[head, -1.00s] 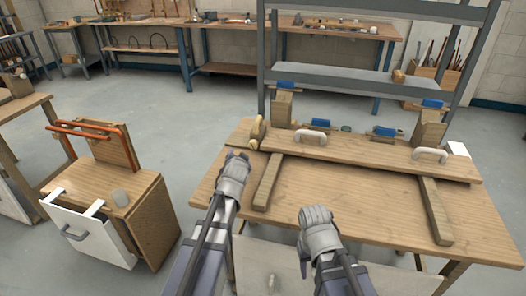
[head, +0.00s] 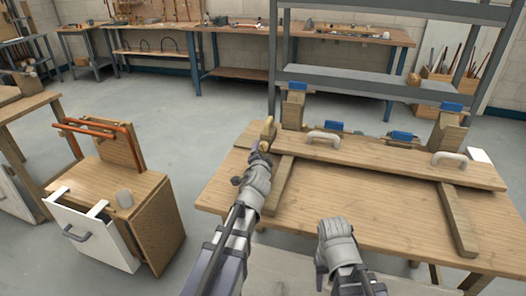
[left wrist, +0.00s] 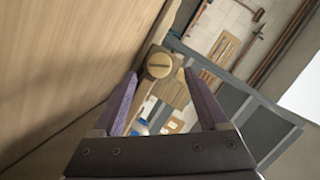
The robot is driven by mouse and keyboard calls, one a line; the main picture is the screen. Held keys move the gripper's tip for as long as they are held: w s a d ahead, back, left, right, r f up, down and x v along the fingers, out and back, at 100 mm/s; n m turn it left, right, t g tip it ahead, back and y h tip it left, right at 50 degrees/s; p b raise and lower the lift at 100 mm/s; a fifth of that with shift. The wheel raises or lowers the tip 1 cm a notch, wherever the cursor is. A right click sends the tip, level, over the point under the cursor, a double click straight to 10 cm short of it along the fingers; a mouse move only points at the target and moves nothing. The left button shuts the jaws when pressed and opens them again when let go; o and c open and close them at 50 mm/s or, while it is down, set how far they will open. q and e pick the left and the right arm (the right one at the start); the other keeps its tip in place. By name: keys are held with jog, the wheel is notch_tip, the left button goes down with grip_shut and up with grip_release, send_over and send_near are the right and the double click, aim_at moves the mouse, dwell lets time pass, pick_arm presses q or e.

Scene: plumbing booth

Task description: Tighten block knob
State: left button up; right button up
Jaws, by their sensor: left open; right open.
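The block knob (head: 264,146) is a pale yellowish wooden piece at the left end of a long wooden board (head: 380,159) on the workbench. In the left wrist view the round knob (left wrist: 160,65) has a dark slot across its face and shows just beyond and between the two fingertips. My left gripper (head: 262,152) is open and right at the knob, partly covering it in the head view. I see no clear contact. My right gripper (head: 338,228) hangs over the front edge of the bench, away from the knob, with nothing seen in it.
The board carries two light handles (head: 323,139) and rests over wooden rails (head: 458,220). Blocks with blue tops (head: 297,87) stand behind it. A small cabinet (head: 122,200) with an orange clamp is at the left. The bench front is clear.

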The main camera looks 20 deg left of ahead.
aim_at(263, 148)
pick_arm(q)
jog(key=x, duration=0.4)
jog(key=shift+w+b, duration=0.1)
jog(key=shift+b, duration=0.25)
jog(key=shift+c, duration=0.4)
grip_shut()
